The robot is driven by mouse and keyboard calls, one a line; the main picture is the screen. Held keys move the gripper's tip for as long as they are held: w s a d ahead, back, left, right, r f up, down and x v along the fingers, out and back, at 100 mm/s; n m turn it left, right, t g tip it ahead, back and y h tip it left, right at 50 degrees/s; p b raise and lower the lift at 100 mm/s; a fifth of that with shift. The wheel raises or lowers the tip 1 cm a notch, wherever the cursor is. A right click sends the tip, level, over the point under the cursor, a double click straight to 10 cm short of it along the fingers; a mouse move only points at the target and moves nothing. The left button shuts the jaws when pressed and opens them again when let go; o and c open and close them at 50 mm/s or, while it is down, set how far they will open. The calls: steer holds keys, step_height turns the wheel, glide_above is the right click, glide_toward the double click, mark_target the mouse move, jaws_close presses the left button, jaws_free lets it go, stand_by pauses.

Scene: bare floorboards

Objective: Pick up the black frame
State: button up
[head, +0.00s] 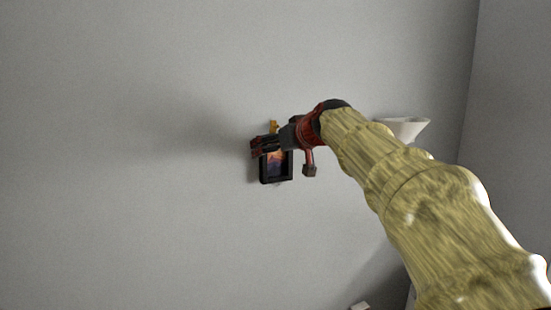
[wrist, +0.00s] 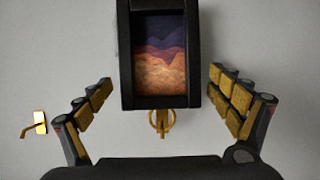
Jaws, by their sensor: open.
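The black frame (head: 277,181) is upright against the grey wall in the head view, with a picture of orange and purple hills inside. My gripper (head: 257,147) is in front of its upper part and hides some of it. In the wrist view the black frame (wrist: 160,102) is at the top centre, its far end cut off by the picture edge. My gripper (wrist: 161,79) is open there, one finger on each side of the frame. Wall shows between the frame and both fingers, and nothing is gripped.
A gold ring-shaped piece (wrist: 161,123) shows just below the frame in the wrist view. A pale plate with a brass lever (wrist: 39,123) is at the left. In the head view a white flared shade (head: 405,127) is behind my arm. The wall at left is bare.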

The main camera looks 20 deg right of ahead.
steer(key=shift+s+r, duration=0.1)
steer(key=shift+s, duration=0.1)
steer(key=shift+c, duration=0.5)
steer(key=shift+w, duration=0.15)
steer(key=shift+c, duration=1.2)
steer(key=c, duration=1.1)
